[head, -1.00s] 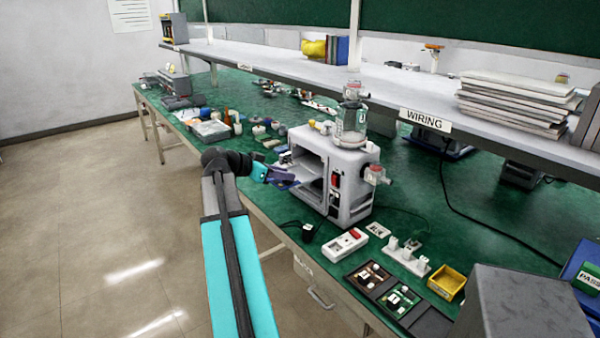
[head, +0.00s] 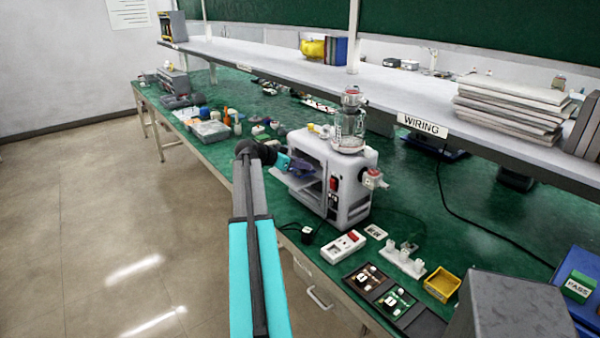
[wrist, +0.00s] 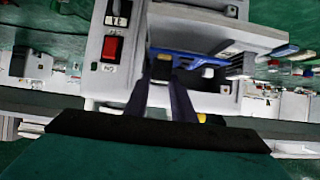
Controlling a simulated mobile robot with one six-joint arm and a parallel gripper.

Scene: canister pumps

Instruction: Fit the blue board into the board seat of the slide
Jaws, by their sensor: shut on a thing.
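The blue board (wrist: 185,60) is between the fingers of my gripper (wrist: 165,80) in the wrist view. It lies at the mouth of the open bay of the light grey pump housing (head: 358,190), partly inside. In the head view my gripper (head: 290,165) is at the bay's left side, and the board (head: 304,168) shows as a small dark blue patch. A light grey plate, seemingly the slide (head: 300,184), sticks out of the bay below the board. The board seat itself is hidden, and I cannot tell whether the board touches it.
A glass canister (head: 349,130) stands on the housing, with a red switch (head: 333,184) on its front. A white switch box (head: 344,244), a dark tray (head: 385,290) and a yellow bin (head: 442,284) lie to the right. The shelf (head: 390,90) overhangs the bench behind.

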